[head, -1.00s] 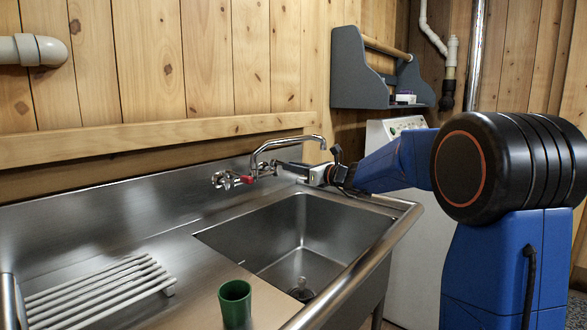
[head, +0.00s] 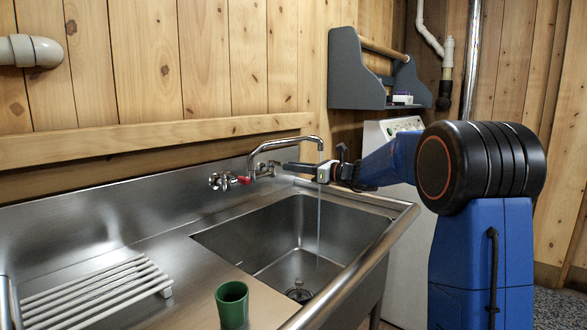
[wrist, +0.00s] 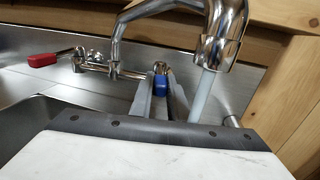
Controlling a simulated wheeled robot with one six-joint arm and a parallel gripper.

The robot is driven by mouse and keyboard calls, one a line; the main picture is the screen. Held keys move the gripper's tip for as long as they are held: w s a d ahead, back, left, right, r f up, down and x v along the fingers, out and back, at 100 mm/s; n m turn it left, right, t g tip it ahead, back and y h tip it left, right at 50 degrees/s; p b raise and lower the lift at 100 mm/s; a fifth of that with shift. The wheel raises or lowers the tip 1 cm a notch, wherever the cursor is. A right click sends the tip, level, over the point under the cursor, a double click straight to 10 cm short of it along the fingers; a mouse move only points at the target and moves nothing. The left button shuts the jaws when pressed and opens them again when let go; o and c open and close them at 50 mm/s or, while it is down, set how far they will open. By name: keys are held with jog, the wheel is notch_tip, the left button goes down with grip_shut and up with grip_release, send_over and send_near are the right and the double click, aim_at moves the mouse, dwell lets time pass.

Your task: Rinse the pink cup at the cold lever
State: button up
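My gripper (head: 290,166) reaches from the right over the sink's back edge, beside the tap (head: 285,145). In the wrist view, my gripper's two fingers (wrist: 161,90) lie on either side of the blue cold lever (wrist: 161,82), which fills the gap at their tips. They look shut on it. A thin stream of water (head: 319,220) falls from the spout into the sink; it also shows in the wrist view (wrist: 200,95). No pink cup is visible. A green cup (head: 232,305) stands upright on the counter at the sink's front left.
The steel sink basin (head: 285,240) is empty apart from the drain fitting (head: 298,293). The red lever (head: 243,180) is left of the tap. A white slatted rack (head: 95,293) lies on the drainboard. A grey shelf (head: 355,75) hangs at the back right.

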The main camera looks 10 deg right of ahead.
jog(key=o, duration=0.4)
jog(key=shift+d, duration=0.1)
jog(key=v, duration=1.7)
jog(key=shift+s+d, duration=0.1)
jog(key=shift+s, duration=0.05)
